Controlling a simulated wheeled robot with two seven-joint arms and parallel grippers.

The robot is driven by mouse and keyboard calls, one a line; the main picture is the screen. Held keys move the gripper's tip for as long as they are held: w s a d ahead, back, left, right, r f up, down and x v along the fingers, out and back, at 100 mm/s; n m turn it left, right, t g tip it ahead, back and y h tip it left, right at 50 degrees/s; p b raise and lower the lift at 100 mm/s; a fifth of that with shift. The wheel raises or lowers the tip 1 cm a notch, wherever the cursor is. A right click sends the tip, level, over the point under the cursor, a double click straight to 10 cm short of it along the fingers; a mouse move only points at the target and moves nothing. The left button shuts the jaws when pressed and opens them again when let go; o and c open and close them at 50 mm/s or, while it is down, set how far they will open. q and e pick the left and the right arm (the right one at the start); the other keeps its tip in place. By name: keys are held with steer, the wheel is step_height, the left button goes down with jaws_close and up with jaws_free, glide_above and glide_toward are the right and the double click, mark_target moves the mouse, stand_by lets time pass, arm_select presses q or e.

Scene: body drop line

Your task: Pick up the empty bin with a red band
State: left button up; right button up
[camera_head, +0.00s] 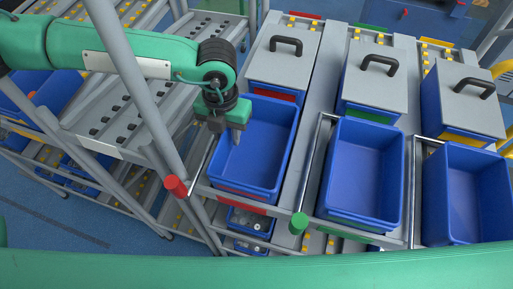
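The empty blue bin with a red band (262,150) sits at the front of the left lane of the rack. A red strip (240,204) shows below its front edge. My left gripper (236,136) reaches in from the left and points down at the bin's left rim, near the back corner. A finger shows just inside the rim. My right gripper is not in view.
Two more empty blue bins, one with green (362,175) and one with yellow (468,198) behind it, stand to the right. Lidded bins with black handles (286,46) stand behind each. A red-capped post (176,187) and green-capped post (298,223) flank the front.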

arm_select(q)
jaws_close()
steer(key=shift+r, duration=0.1)
